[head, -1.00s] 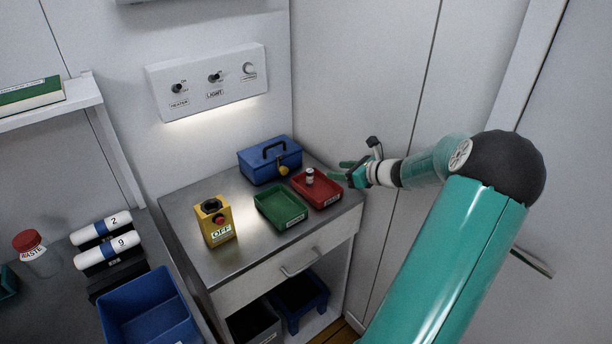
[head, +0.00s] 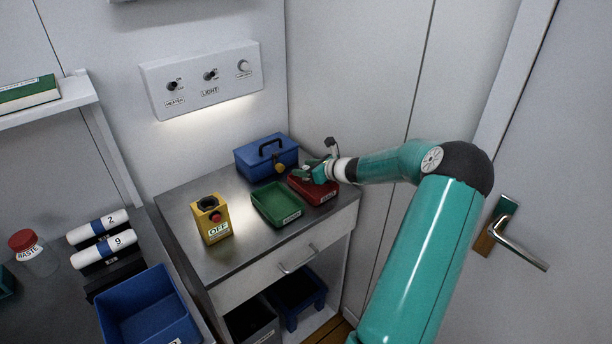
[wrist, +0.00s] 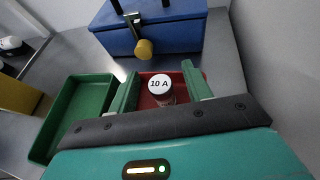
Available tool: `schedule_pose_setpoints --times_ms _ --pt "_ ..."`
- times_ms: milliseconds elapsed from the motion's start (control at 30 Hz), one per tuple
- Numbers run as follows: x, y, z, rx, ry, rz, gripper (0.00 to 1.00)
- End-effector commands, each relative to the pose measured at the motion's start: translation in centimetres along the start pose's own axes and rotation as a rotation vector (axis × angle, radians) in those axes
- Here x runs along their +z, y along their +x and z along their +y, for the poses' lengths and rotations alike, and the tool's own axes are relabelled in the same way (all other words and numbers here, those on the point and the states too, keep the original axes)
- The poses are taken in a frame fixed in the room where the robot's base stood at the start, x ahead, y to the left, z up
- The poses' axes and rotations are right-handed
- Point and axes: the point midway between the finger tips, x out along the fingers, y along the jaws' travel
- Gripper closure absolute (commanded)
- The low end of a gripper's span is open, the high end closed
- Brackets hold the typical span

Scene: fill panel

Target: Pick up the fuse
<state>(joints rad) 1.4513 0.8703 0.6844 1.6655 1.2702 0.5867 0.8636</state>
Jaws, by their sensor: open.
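The fuse (wrist: 160,88) is a small cylinder with a white top marked "10 A". In the wrist view it stands in the red tray (wrist: 150,77), between the two green fingers of my gripper (wrist: 158,86). The fingers are open, with a gap visible on both sides of the fuse. In the head view my gripper (head: 314,170) is over the red tray (head: 322,195), and it hides the fuse there.
A green tray (head: 262,206) lies left of the red tray. A blue box with a padlock (head: 266,158) stands behind.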

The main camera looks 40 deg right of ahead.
Motion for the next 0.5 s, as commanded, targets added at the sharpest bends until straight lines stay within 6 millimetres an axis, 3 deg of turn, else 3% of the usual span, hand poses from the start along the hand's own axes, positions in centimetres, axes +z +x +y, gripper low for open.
schedule_pose_setpoints --times_ms 167,400,500 --pt "0.00 -0.03 0.01 0.000 0.000 0.000 0.53" --pt "-0.01 -0.05 0.02 0.000 0.000 0.000 1.00" --pt "0.01 -0.06 0.02 0.000 0.000 0.000 1.00"
